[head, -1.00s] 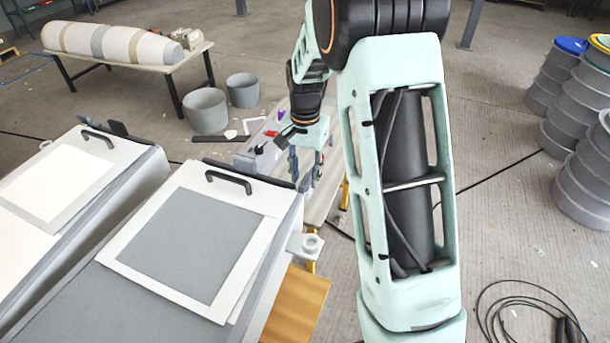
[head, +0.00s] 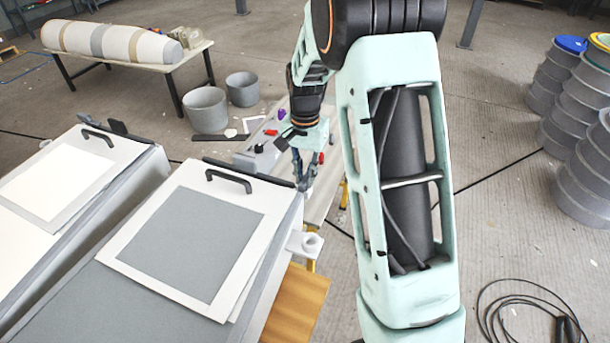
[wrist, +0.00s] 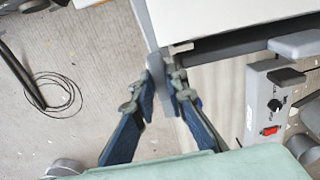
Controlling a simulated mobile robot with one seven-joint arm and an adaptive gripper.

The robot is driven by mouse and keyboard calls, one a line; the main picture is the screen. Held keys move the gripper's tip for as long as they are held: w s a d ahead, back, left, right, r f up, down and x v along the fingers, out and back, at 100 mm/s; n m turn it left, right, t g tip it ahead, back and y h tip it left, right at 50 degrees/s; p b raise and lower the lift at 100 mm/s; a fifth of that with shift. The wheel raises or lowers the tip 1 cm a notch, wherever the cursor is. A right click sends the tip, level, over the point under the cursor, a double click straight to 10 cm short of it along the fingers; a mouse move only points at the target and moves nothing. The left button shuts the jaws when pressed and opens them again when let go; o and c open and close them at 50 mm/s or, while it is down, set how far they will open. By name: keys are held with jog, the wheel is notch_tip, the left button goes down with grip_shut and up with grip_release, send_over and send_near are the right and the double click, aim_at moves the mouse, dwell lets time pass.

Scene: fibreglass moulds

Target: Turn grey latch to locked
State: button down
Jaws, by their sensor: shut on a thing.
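The grey latch (wrist: 157,70) is a narrow, rounded grey piece at the corner of a mould box in the wrist view. My gripper (wrist: 162,84) has its two blue fingers closed on it from either side, with the tips at the corner. In the head view my gripper (head: 303,182) is at the far right corner of the nearer mould (head: 265,208). The latch is too small and covered there to make out. I cannot tell its angle against a locked mark.
A grey control box with a red switch (wrist: 270,130) stands to the right in the wrist view. A black handle (head: 229,180) is on the mould's white lid frame. A grey bracket (head: 305,243) juts from the mould's right side. Grey drums (head: 585,160) stand far right.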

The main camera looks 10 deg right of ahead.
jog(key=shift+n, duration=0.3)
jog(key=n+b, duration=0.1)
jog(key=n, duration=0.3)
jog(key=n+b, duration=0.1)
jog(key=n, duration=0.3)
jog(key=shift+n, duration=0.4)
jog(key=n, duration=0.4)
jog(key=shift+n, duration=2.2)
jog(key=c, duration=1.9)
grip_release()
jog(key=shift+c, duration=0.2)
